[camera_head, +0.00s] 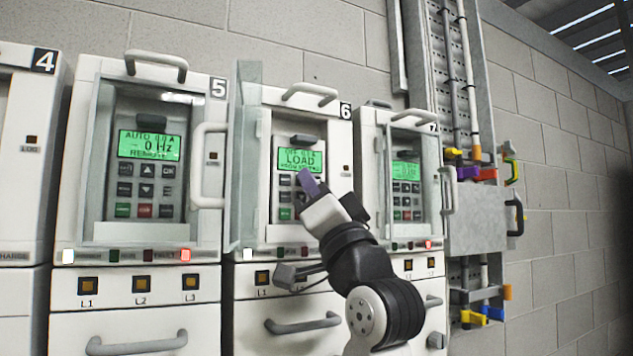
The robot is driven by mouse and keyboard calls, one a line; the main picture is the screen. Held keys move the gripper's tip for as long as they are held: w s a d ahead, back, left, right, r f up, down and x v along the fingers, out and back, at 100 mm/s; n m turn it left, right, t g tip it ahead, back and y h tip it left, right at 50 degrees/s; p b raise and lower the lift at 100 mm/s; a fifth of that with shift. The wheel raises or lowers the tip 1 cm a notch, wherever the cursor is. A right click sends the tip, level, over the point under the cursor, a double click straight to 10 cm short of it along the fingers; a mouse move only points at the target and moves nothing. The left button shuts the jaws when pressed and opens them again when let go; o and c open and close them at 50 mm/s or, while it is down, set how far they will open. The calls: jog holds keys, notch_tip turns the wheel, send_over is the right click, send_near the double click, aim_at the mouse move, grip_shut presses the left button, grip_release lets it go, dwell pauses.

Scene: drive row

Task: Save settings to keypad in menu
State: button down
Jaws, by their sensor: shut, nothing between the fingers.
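The keypad (284,187) of drive 6 sits in an open recess in the middle of the view. Its green screen (300,160) shows the word LOAD in large letters, with smaller lines above and below that I cannot read surely. My gripper (308,180) is shut and empty, its purple fingertips in front of the keypad just under the screen. It hides the middle and right keys; several left keys show. I cannot tell whether the fingertips touch a key. The clear door (245,150) of drive 6 stands open on the left.
Drive 5 (150,180) stands to the left behind its door, its screen showing AUTO and 0 Hz. Drive 7 (405,180) stands to the right. Door handles (205,165) stick out between cabinets. Coloured padlocks (485,174) hang at the right beside the cable tray.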

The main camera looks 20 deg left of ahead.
jog(key=shift+w+a, duration=0.15)
jog(key=shift+a, duration=0.15)
jog(key=shift+d, duration=0.1)
dwell(0.5)
jog(key=shift+s+d, duration=0.45)
jog(key=shift+d, duration=0.1)
jog(key=s+d, duration=0.1)
jog(key=d, duration=0.1)
jog(key=s+d+b, duration=0.1)
jog(key=s+d, duration=0.1)
dwell(0.4)
dwell(2.9)
